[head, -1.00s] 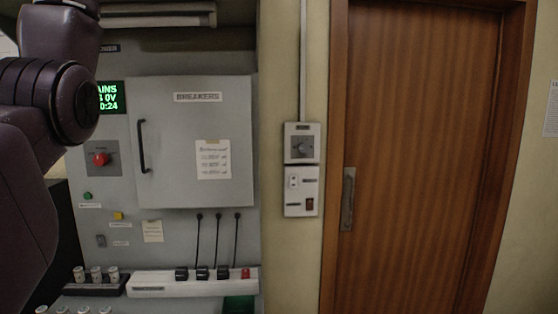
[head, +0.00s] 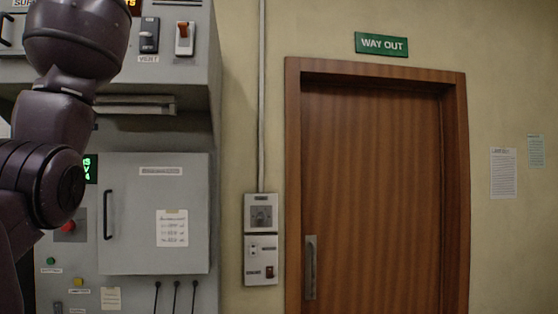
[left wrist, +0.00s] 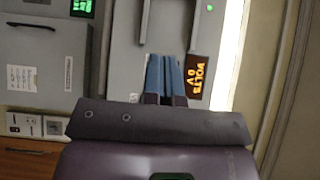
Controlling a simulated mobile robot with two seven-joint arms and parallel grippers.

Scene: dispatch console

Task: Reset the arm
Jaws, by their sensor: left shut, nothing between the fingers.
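My left arm (head: 60,130) fills the left edge of the head view, and its gripper is out of that view. In the left wrist view my left gripper (left wrist: 166,60) has its blue fingers together, with nothing between them. The fingertips are in front of a grey panel, beside an orange "VOLTS 0V" display (left wrist: 199,76). I cannot tell whether they touch the panel. My right gripper is in neither view.
The grey breakers cabinet (head: 135,225) is shut, with a black handle. Switches (head: 184,38) sit on the upper console. A wall switch box (head: 261,240) hangs beside the closed wooden door (head: 375,190). A green "WAY OUT" sign (head: 381,44) is above it.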

